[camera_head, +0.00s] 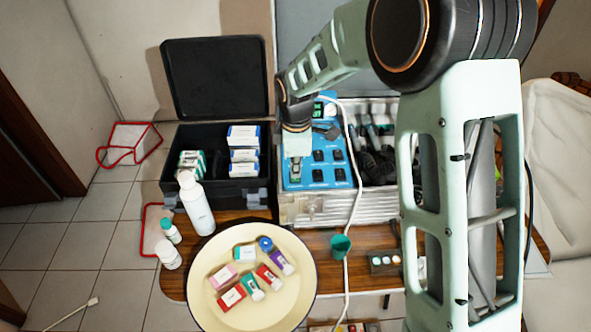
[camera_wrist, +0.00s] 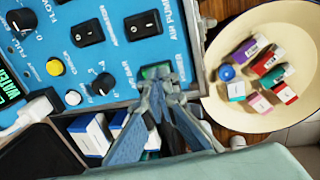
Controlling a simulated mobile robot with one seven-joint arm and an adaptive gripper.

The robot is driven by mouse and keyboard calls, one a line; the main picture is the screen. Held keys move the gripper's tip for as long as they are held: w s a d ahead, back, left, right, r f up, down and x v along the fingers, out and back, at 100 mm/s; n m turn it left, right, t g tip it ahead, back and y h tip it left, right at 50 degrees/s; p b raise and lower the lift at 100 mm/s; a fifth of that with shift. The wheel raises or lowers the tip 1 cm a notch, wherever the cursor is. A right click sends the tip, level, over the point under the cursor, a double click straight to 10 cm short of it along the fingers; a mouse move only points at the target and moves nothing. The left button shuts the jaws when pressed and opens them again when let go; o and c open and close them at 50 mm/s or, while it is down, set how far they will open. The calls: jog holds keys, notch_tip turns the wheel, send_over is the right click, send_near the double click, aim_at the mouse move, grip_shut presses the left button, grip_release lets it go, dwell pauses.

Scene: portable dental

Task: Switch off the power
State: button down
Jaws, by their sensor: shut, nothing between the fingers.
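The blue control panel (camera_head: 307,171) of the dental unit carries several black rocker switches and a lit green display (camera_head: 318,109). In the wrist view the panel (camera_wrist: 120,62) shows black rockers (camera_wrist: 142,25), knobs and a green switch (camera_wrist: 156,71) at its edge. My gripper (camera_head: 297,177) is shut and empty, pointing down over the panel's near left corner. In the wrist view its fingertips (camera_wrist: 160,84) are right at the green switch and partly hide it. I cannot tell whether they touch it or which way the switch is tipped.
An open black case (camera_head: 228,190) with boxes stands left of the unit. A cream basin (camera_head: 202,295) with small boxes and a white bottle (camera_head: 197,205) are in front. A white cable (camera_head: 354,200) crosses the unit's front. Handpieces fill the compartment right of the panel.

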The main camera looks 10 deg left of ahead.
notch_tip(320, 180, up, 11)
jog(key=s, duration=0.1)
jog(key=shift+s+d+r, duration=0.2)
jog(key=shift+s+d, duration=0.05)
jog(key=shift+s, duration=0.15)
jog(key=shift+w+a+r+b, duration=0.1)
jog(key=shift+w+r+b, duration=0.1)
jog(key=shift+r+b, duration=0.45)
jog(key=shift+w+a+r+b, duration=0.1)
jog(key=shift+w+r+b, duration=0.1)
jog(key=shift+r+b, duration=0.45)
jog(key=shift+f, duration=0.1)
jog(key=f, duration=0.4)
jog(key=w+f, duration=0.1)
jog(key=f, duration=0.3)
jog(key=w+f, duration=0.1)
jog(key=f, duration=0.3)
jog(key=shift+a+f, duration=0.2)
jog(key=shift+w+f, duration=0.15)
jog(key=shift+f, duration=0.5)
